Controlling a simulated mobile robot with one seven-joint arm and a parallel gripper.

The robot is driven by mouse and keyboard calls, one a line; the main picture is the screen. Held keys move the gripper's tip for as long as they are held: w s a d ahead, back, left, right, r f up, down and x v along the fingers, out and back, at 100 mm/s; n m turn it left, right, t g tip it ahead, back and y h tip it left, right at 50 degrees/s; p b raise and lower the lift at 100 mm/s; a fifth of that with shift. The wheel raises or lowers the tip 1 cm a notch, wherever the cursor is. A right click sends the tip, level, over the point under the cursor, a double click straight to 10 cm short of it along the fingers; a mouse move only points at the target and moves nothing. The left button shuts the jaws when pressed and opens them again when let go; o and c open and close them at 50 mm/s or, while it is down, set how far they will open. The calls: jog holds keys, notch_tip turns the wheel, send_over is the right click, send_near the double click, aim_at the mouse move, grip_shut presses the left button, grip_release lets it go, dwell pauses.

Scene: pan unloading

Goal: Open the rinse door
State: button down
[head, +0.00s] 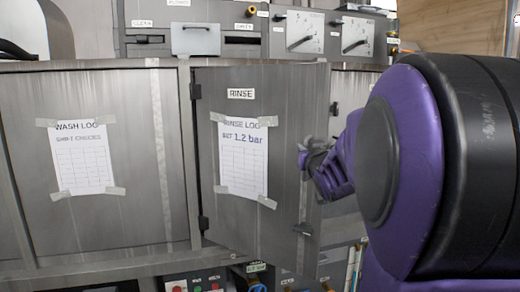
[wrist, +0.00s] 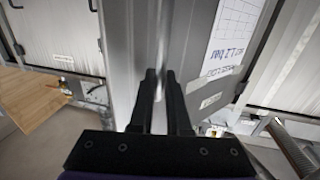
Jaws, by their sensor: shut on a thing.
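The rinse door (head: 230,170) is a grey metal panel labelled RINSE, with hinges on its left side. Its free right edge stands out from the cabinet front, so it appears partly open. A slim upright handle (head: 302,210) is near that edge. My gripper (head: 312,160) is at the handle's upper part, coming from the right. In the wrist view, the fingers of my gripper (wrist: 160,75) are around a thin upright bar, the handle (wrist: 163,40). The door face with its taped sheet (wrist: 232,50) shows beside it. The fingers hide the exact contact.
The closed wash door (head: 120,215) is to the left, with a taped log sheet (head: 83,158). Control boxes with dials (head: 325,35) stand on top of the cabinet. Buttons and fittings (head: 195,284) are below the doors. My arm blocks the right side of the head view.

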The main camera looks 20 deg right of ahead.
jog(key=shift+w+a+r, duration=0.1)
jog(key=shift+a, duration=0.3)
jog(key=c, duration=0.9)
grip_release()
jog(key=shift+d, duration=0.1)
